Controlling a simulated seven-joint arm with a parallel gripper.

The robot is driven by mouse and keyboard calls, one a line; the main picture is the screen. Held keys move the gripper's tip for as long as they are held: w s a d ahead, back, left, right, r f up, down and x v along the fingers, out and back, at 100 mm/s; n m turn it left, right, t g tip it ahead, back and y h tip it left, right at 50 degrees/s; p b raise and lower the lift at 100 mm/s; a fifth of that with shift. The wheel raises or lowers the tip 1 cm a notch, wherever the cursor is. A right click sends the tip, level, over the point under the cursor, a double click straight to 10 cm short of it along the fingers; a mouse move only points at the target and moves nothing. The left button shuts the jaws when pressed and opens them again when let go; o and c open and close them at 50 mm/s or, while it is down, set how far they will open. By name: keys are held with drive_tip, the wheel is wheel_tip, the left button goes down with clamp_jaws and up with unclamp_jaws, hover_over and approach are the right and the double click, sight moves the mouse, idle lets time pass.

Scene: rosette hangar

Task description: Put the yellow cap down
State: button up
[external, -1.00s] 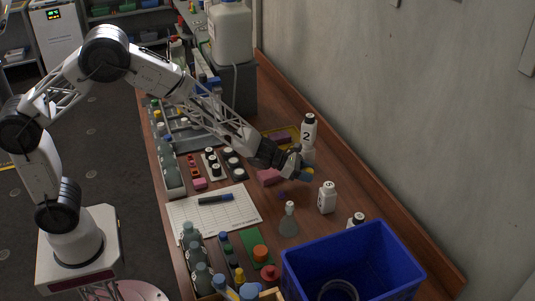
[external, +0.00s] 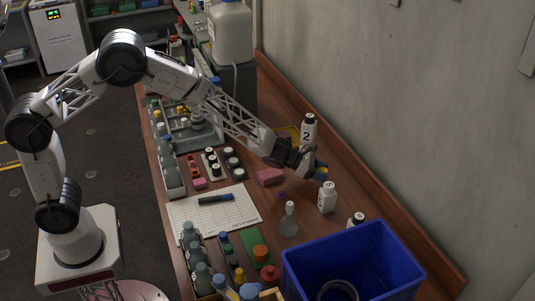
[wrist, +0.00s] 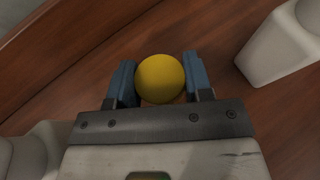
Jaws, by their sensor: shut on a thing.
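The yellow cap (wrist: 160,78) shows as a round yellow top between the two blue fingers of my gripper (wrist: 160,84) in the wrist view. My gripper is shut on it. In the external view my gripper (external: 319,173) is over the right part of the brown bench, between the white bottle marked 2 (external: 308,131) and another white bottle (external: 327,198). The cap is mostly hidden there by the fingers. The gap between the cap and the bench is hard to judge.
A white bottle (wrist: 280,45) stands close to the right of the fingers in the wrist view. A pink block (external: 270,177), a small flask (external: 289,220) and a blue bin (external: 350,262) are nearby. The wall borders the bench on the right.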

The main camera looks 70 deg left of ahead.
sight(318, 184)
drive_tip(key=shift+f, duration=1.65)
drive_tip(key=shift+f, duration=0.15)
drive_tip(key=o, duration=0.9)
drive_tip(key=shift+s+a+r, duration=0.15)
drive_tip(key=shift+s+r, duration=0.15)
drive_tip(key=shift+v, duration=5.65)
drive_tip(key=shift+r, duration=0.1)
